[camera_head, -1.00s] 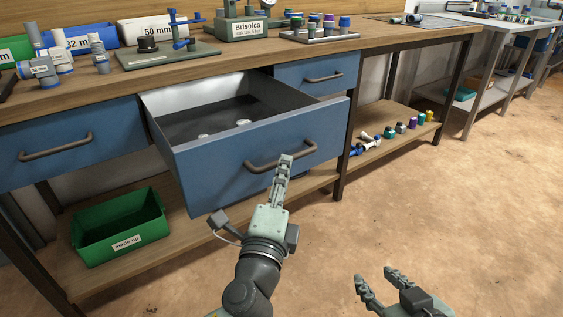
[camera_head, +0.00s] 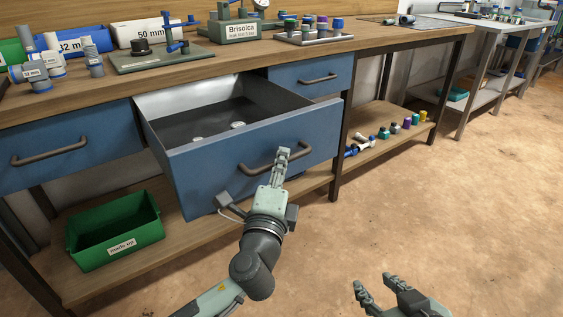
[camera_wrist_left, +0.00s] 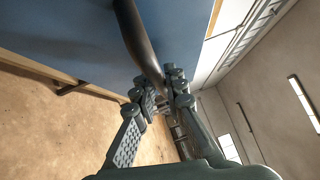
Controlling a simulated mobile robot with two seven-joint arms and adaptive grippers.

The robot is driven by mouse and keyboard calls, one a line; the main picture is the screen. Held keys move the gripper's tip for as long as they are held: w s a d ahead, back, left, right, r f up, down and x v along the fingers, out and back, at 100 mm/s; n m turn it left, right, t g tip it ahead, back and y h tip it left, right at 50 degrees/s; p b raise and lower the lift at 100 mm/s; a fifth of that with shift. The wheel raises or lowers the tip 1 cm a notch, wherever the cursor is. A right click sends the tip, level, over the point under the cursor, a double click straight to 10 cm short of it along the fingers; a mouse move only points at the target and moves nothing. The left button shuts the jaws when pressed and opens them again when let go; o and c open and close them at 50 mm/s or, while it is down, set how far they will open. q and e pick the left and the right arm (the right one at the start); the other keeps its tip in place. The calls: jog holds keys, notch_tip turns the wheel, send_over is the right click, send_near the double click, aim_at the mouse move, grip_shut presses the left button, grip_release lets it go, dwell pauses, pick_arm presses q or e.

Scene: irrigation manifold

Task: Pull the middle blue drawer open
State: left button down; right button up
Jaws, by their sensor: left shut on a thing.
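The middle blue drawer (camera_head: 215,168) stands pulled well out from the bench, and its grey inside shows two small pale round items (camera_head: 238,125). Its dark bar handle (camera_head: 256,170) is on the front face. My left gripper (camera_head: 281,160) is shut on the handle near its right part. In the left wrist view the handle (camera_wrist_left: 140,40) runs down between the fingers of the left gripper (camera_wrist_left: 160,92), against the blue drawer front. My right gripper (camera_head: 378,286) is at the bottom right, fingers apart, empty, over the floor.
Closed blue drawers flank it at left (camera_head: 50,150) and right (camera_head: 315,75). A green bin (camera_head: 115,235) sits on the lower shelf. Fittings, a test stand (camera_head: 240,30) and a tray of parts (camera_head: 315,38) stand on the bench top. Open floor lies to the right.

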aim_at(261, 161)
pick_arm(q)
jog(key=w+a, duration=0.2)
jog(key=w, duration=0.1)
jog(key=w+a, duration=0.1)
jog(key=w, duration=0.1)
jog(key=shift+w+a, duration=0.1)
jog(key=shift+a, duration=0.3)
jog(key=c, duration=1.6)
grip_release()
jog(key=shift+s+f, duration=0.1)
jog(key=shift+s, duration=0.45)
jog(key=v, duration=1.1)
jog(key=shift+a, duration=0.1)
